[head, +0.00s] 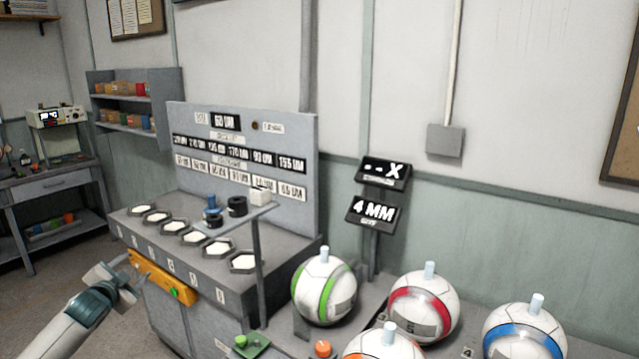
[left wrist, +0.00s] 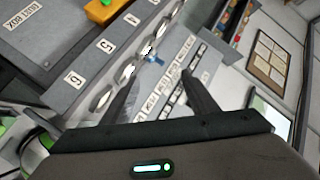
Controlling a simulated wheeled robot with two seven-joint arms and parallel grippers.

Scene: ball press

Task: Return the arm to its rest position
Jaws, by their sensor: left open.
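My left gripper (head: 115,277) is at the lower left in the head view, in front of the grey press cabinet (head: 200,268). Its jaws are open and nothing shows between them. In the left wrist view the two dark fingers (left wrist: 160,95) stand apart, with the cabinet's numbered edge and label panel beyond them. The orange bar (head: 160,277) with a green button is on the cabinet front, close to the right of the gripper; I cannot tell whether they touch. My right gripper is not in view.
White balls with green (head: 325,288), red (head: 424,305) and blue (head: 524,333) bands stand at the right. A side table (head: 50,186) is far left. Floor at left is clear.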

